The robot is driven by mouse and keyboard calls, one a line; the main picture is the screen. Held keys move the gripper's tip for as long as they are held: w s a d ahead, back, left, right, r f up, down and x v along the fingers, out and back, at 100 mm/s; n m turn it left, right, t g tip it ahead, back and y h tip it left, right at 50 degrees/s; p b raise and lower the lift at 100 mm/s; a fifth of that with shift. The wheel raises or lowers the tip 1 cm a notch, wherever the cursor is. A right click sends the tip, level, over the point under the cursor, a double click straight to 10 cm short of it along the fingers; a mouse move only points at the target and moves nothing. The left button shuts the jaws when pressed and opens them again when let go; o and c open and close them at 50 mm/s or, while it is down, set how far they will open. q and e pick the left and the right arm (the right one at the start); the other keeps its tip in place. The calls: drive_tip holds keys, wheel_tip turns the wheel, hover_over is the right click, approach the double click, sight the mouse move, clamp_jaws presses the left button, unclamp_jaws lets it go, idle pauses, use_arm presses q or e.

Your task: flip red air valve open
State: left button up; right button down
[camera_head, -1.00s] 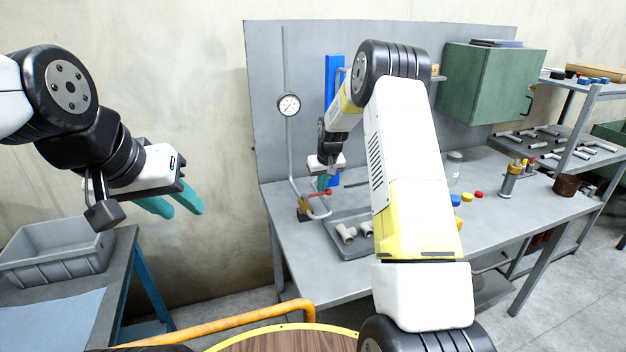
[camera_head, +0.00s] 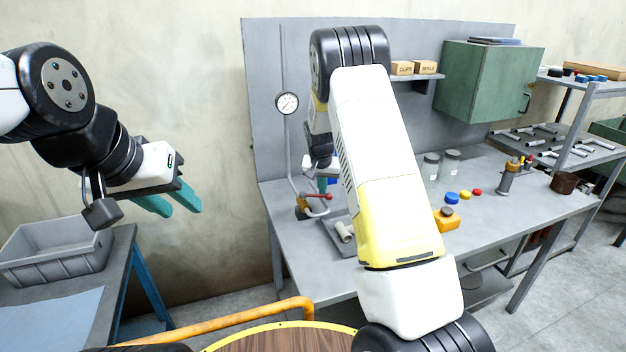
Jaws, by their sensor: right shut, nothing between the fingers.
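The red air valve handle (camera_head: 318,196) sits on a brass valve body (camera_head: 302,206) at the foot of the grey pipe, at the left end of the workbench. The red lever points to the right and looks roughly level. My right gripper (camera_head: 322,185) is just above and beside the lever, its teal fingers shut with nothing between them; I cannot tell whether they touch it. My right arm hides part of the gripper and the bench behind. My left gripper (camera_head: 172,203) hangs at the left, away from the bench, its two teal fingers apart and empty.
A pressure gauge (camera_head: 287,103) is on the pipe above the valve. A grey tray (camera_head: 337,226) with metal fittings lies right of the valve. Jars, coloured caps and an orange block (camera_head: 447,222) stand further right. A grey bin (camera_head: 58,250) is at left.

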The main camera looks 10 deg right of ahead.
drive_tip(key=s+a+m+g+h, duration=0.2)
drive_tip(key=s+a+m, duration=0.2)
drive_tip(key=m, duration=0.7)
drive_tip(key=shift+s+g+h, duration=0.3)
drive_tip(key=shift+s, duration=0.35)
drive_tip(key=shift+a, duration=0.2)
drive_tip(key=shift+d, duration=0.15)
wheel_tip(320, 180, up, 10)
drive_tip(key=shift+d, duration=0.15)
idle(0.4)
drive_tip(key=shift+r, duration=0.1)
